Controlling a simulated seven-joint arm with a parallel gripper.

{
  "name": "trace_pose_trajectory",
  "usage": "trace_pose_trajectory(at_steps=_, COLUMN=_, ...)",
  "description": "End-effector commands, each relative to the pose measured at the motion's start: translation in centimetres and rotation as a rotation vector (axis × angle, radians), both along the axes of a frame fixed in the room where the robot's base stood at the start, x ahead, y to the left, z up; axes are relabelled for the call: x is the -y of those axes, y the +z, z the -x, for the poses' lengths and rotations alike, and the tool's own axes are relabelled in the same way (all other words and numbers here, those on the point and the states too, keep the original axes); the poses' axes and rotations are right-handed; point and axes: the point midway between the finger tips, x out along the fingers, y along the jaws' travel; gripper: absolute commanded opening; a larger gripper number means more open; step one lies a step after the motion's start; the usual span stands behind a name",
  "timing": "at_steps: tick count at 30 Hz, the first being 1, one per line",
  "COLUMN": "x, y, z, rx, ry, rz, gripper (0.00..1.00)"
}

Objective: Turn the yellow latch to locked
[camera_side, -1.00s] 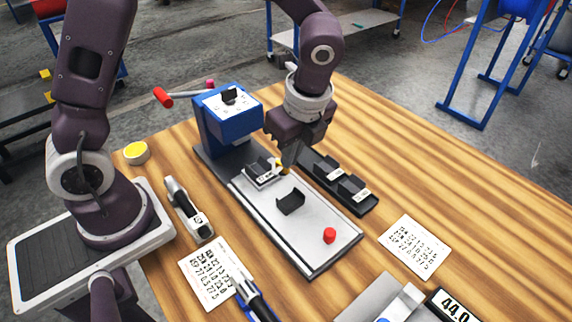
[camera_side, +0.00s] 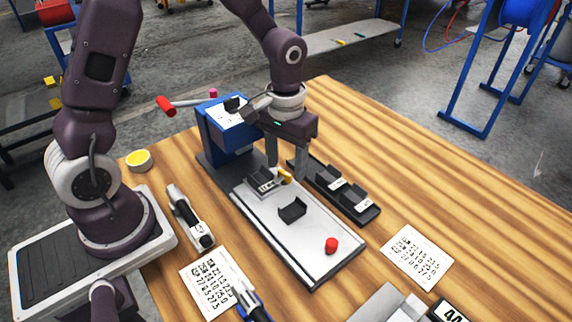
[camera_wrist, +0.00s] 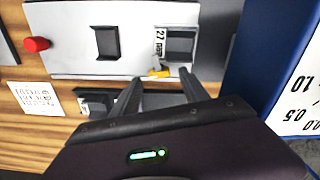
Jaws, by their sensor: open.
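The yellow latch (camera_side: 286,177) is small and sits at the edge of the fixture plate (camera_side: 325,262), beside a dark casting (camera_side: 262,182) with a white label. It also shows in the wrist view (camera_wrist: 160,72), next to the casting (camera_wrist: 180,44) in its pale nest. My gripper (camera_side: 286,170) is over the latch, fingers pointing down. In the wrist view my gripper (camera_wrist: 159,78) is open, with one finger to each side of the latch. I cannot tell whether either finger touches it. The latch's exact angle is hard to read.
A blue press (camera_side: 228,140) with a red-handled lever (camera_side: 167,105) stands behind the casting. A dark tray (camera_side: 366,216) with labelled castings lies close on the right. A black bracket (camera_side: 292,209) and a red knob (camera_side: 331,245) are on the plate. The table's right side is mostly clear.

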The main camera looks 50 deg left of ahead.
Motion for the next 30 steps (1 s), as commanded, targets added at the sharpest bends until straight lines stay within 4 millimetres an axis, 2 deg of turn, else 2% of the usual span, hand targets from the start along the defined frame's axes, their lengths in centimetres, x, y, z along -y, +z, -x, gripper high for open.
trace_pose_trajectory(at_steps=3, x=0.02, y=-0.95, z=0.07, rx=-0.001, ry=-0.002, rz=-0.001, gripper=0.53)
trace_pose_trajectory(at_steps=10, x=0.02, y=-1.04, z=0.04, rx=0.0, ry=-0.003, rz=-0.001, gripper=0.53)
trace_pose_trajectory(at_steps=18, x=0.02, y=-1.02, z=0.04, rx=0.0, ry=-0.004, rz=-0.001, gripper=0.0)
trace_pose_trajectory(at_steps=22, x=0.03, y=-1.02, z=0.03, rx=0.0, ry=-0.029, rz=-0.001, gripper=0.0)
trace_pose_trajectory(at_steps=27, x=0.12, y=-1.0, z=-0.01, rx=0.0, ry=-0.219, rz=0.0, gripper=0.0)
trace_pose_trajectory(at_steps=30, x=0.13, y=-1.0, z=-0.02, rx=0.001, ry=-0.264, rz=0.0, gripper=0.0)
